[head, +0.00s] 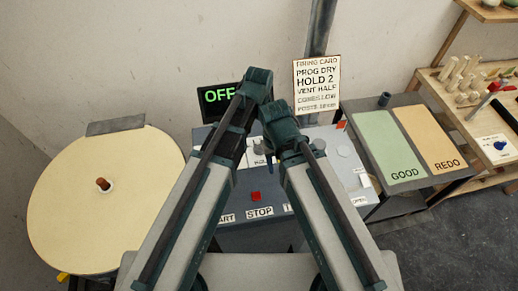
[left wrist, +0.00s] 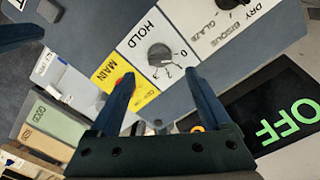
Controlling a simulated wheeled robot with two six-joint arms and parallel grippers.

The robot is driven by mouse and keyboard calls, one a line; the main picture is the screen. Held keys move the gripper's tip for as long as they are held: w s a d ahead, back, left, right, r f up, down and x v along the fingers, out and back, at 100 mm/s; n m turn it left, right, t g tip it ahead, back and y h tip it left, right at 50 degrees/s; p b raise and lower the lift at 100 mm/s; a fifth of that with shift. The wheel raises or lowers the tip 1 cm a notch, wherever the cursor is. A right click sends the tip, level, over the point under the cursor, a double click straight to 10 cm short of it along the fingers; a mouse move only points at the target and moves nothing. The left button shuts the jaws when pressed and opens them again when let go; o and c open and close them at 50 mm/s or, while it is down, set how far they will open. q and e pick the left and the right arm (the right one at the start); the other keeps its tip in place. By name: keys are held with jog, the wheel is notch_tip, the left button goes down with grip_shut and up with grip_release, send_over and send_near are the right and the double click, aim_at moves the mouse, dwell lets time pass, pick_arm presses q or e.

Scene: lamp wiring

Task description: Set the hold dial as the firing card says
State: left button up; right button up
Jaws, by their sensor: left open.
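The firing card (head: 316,85) stands upright behind the panel in the head view and reads PROG DRY, HOLD 2, VENT HALF. The hold dial (left wrist: 160,54) is a dark round knob on a white plate marked HOLD in the left wrist view. A 0 and other small marks lie around it; I cannot tell which one it points to. My left gripper (left wrist: 160,76) is open and empty, its fingertips apart with the dial seen just beyond the gap between them. In the head view my arms cover much of the panel. I cannot make out my right gripper's jaws.
The kiln control panel (head: 232,184) has a red button (head: 255,196) above a STOP label. A display (head: 217,96) reads OFF. Near the hold dial are a DRY/BISQUE/GLAZE plate (left wrist: 225,22) and a yellow MAIN plate (left wrist: 113,72). A large round cream disc (head: 100,220) lies left.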

aim_at(259, 145)
pick_arm(q)
notch_tip(259, 145, down, 7)
jog(key=b, duration=0.5)
jog(key=shift+b, duration=0.4)
pick_arm(e)
notch_tip(259, 145, down, 7)
jog(key=shift+r, duration=0.1)
pick_arm(q)
jog(key=shift+r, duration=0.1)
grip_shut()
